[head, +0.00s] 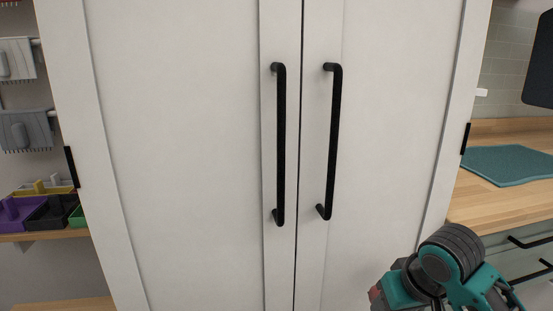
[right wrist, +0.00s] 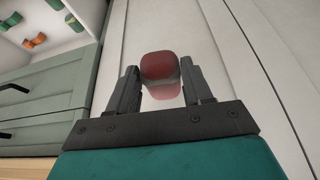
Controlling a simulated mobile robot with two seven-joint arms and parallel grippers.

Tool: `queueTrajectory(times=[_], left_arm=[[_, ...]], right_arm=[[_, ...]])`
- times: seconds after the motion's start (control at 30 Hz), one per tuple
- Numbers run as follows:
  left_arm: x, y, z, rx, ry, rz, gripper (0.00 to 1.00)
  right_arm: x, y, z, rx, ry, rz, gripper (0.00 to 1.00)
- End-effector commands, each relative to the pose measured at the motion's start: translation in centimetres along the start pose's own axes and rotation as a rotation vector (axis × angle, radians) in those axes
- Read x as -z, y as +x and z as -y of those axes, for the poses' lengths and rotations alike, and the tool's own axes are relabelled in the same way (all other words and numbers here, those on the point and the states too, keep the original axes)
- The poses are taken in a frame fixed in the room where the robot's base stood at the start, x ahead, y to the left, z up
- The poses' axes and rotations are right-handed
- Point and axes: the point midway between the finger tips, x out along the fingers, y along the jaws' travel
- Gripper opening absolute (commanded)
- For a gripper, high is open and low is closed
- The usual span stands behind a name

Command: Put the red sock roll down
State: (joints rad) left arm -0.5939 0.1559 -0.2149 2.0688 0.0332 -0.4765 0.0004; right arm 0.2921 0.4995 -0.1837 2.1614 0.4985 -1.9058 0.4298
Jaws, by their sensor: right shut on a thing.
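The red sock roll (right wrist: 158,66) is between the fingertips of my right gripper (right wrist: 159,76) in the right wrist view. The gripper is shut on it, and the roll is held up in front of a white panel. In the head view a small red patch (head: 376,293) shows at the lower right beside my teal right arm; most of the roll and the fingers are hidden there. My left gripper is not in view.
A tall white cabinet (head: 190,130) with two closed doors and black handles (head: 281,145) fills the middle. At right a wooden counter (head: 500,205) bears a folded teal towel (head: 510,163). At left a shelf (head: 50,236) holds small coloured trays.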

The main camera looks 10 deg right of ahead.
Motion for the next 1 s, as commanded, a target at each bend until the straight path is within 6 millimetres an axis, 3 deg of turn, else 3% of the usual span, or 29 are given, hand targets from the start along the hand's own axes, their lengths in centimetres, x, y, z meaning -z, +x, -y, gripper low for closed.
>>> queueTrajectory(times=[0.07, 0.2, 0.37, 0.47, 0.7, 0.83, 0.9, 1.0], left_arm=[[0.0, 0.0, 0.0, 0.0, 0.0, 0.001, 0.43], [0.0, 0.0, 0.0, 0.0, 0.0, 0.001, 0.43], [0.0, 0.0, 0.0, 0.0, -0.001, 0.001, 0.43], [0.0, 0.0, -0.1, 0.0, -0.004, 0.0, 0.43], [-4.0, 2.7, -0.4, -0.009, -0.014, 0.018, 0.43], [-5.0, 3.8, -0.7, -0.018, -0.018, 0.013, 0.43], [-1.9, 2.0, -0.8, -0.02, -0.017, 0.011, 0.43], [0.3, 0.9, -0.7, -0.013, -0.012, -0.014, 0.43]], right_arm=[[0.9, -1.7, 2.4, 0.005, -0.002, -0.009, 0.21], [1.6, -3.3, 4.5, -0.006, -0.001, -0.007, 0.21], [2.1, -4.5, 6.4, -0.009, 0.002, -0.004, 0.21], [2.1, -4.4, 6.1, -0.015, 0.004, -0.004, 0.2], [0.0, 0.3, 6.4, -0.003, 0.009, 0.004, 0.2], [-0.9, 2.5, 6.4, -0.003, 0.009, 0.003, 0.2], [0.3, -0.5, 6.5, 0.0, 0.009, 0.001, 0.2], [0.9, -2.1, 6.6, 0.001, 0.006, 0.002, 0.2]])
